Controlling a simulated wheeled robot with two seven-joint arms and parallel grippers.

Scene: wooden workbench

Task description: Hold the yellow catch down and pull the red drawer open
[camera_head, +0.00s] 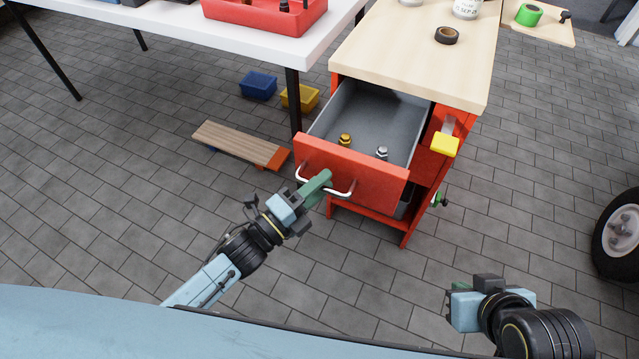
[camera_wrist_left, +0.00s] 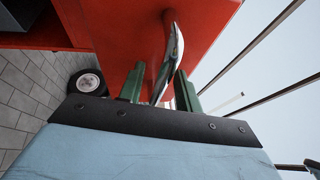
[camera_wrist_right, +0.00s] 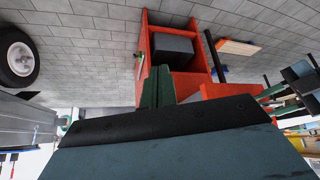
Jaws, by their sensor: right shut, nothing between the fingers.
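The red drawer (camera_head: 352,172) is pulled well out of the workbench and shows its grey inside. Its metal handle (camera_head: 343,193) is on the front panel and also shows in the left wrist view (camera_wrist_left: 173,55). My left gripper (camera_head: 325,177) is at the handle. In the left wrist view its green fingers (camera_wrist_left: 160,82) stand apart, one on each side of the handle bar, with a gap beside the bar. The yellow catch (camera_head: 445,144) is on the bench front, right of the drawer, with nothing on it. My right gripper (camera_wrist_right: 158,88) is shut and empty, well away from the catch.
A gold piece (camera_head: 345,140) and a silver piece (camera_head: 382,153) lie in the drawer. A white table (camera_head: 250,38) stands at the left. Blue (camera_head: 258,85) and yellow (camera_head: 301,97) bins and a board (camera_head: 235,143) lie on the floor. A wheel (camera_head: 618,235) is at the right.

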